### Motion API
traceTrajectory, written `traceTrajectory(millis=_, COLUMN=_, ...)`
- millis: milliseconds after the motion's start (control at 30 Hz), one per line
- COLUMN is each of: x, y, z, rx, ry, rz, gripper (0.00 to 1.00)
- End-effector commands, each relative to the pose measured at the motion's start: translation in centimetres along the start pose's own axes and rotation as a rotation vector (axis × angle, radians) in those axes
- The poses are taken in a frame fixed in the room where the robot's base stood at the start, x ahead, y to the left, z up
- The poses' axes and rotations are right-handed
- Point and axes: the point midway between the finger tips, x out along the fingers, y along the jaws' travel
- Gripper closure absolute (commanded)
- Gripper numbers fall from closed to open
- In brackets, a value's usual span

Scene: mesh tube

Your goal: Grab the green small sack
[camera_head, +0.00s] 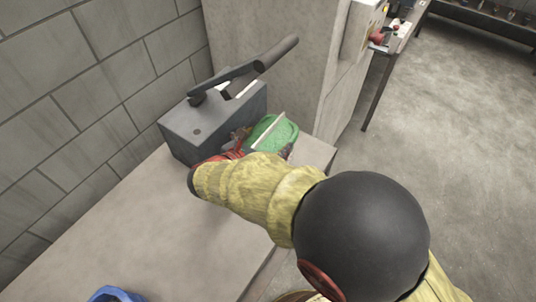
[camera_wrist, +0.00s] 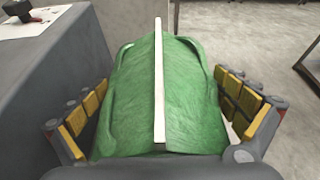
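The green small sack (camera_wrist: 130,100) fills the middle of the wrist view, with a thin white strip standing along its top. In the head view the sack (camera_head: 284,136) lies near the end of the counter, beside the grey box, partly hidden by my arm. My gripper (camera_wrist: 161,85) is open around the sack, one yellow-padded finger on each side. A narrow gap shows at the left finger; contact at the right finger is unclear. In the head view my gripper (camera_head: 262,143) is mostly hidden behind my wrist.
A grey box (camera_head: 205,125) with a dark lever handle (camera_head: 255,65) stands left of the sack. A concrete block (camera_head: 280,50) rises behind. The counter (camera_head: 150,235) is clear toward the front, except for a blue object (camera_head: 115,295) at the bottom edge. Open floor lies right.

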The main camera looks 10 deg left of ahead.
Motion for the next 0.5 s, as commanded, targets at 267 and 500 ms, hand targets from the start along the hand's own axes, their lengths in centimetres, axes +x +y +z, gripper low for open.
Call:
traceTrajectory(millis=267, x=0.0, y=-0.02, z=-0.04, rx=0.0, ry=0.0, rz=0.0, gripper=0.19)
traceTrajectory(millis=500, x=0.02, y=-0.04, z=-0.1, rx=0.0, ry=0.001, rz=-0.001, gripper=0.33)
